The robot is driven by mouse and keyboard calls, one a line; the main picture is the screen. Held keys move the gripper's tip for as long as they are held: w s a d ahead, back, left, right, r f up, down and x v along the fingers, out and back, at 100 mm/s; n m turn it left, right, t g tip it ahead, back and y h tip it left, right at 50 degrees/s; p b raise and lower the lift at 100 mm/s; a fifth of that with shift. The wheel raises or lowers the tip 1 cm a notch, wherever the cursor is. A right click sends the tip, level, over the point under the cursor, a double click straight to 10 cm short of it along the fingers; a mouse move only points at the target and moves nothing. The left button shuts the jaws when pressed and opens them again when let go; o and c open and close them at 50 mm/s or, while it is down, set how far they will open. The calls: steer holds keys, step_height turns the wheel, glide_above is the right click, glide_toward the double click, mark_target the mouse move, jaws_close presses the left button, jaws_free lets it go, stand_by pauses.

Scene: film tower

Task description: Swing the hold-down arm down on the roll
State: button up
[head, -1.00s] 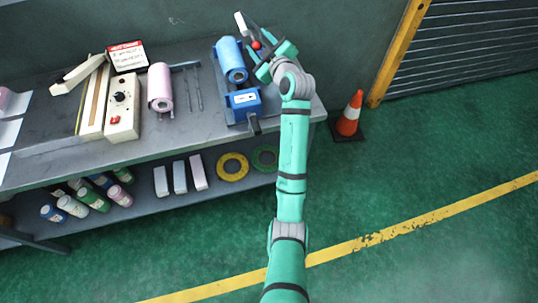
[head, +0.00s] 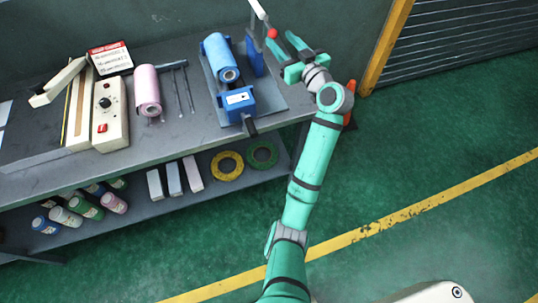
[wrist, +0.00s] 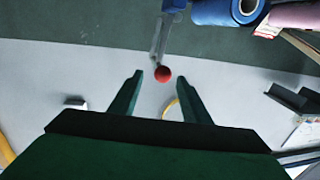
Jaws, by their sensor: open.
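The blue roll (head: 220,57) lies on the blue-framed stand on the bench, and its end shows at the top of the wrist view (wrist: 228,10). The hold-down arm (head: 258,9) is a pale bar raised above and to the right of the roll, clear of it. Its red ball knob (head: 272,33) is at its lower end in the picture. My gripper (head: 280,37) is open and empty, its fingers pointing at the knob from the right. In the wrist view the knob (wrist: 163,74) appears between the fingertips, nearer the right one. I cannot tell whether they touch.
The stand's blue box (head: 238,102) faces the bench front. A pink roll (head: 147,88), thin rods and a cream sealer (head: 116,112) stand to the left. An orange cone (head: 351,93) is partly behind my arm. Green floor lies open at right.

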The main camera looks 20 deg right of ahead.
steer(key=a+v, duration=0.1)
steer(key=v, duration=0.5)
steer(key=s+a+f+m+h, duration=0.1)
steer(key=s+a+f, duration=0.2)
steer(key=s+f, duration=0.2)
steer(key=s+a+f+m+g+h, duration=0.1)
steer(key=s+a+f, duration=0.3)
steer(key=f, duration=0.8)
steer(key=s+a+f+m+g+h, duration=0.1)
steer(key=s+a+f+m+h, duration=0.1)
steer(key=s+a+f, duration=0.2)
steer(key=shift+s+f+m+h, duration=0.35)
steer(key=shift+s+f, duration=1)
steer(key=shift+f, duration=1.05)
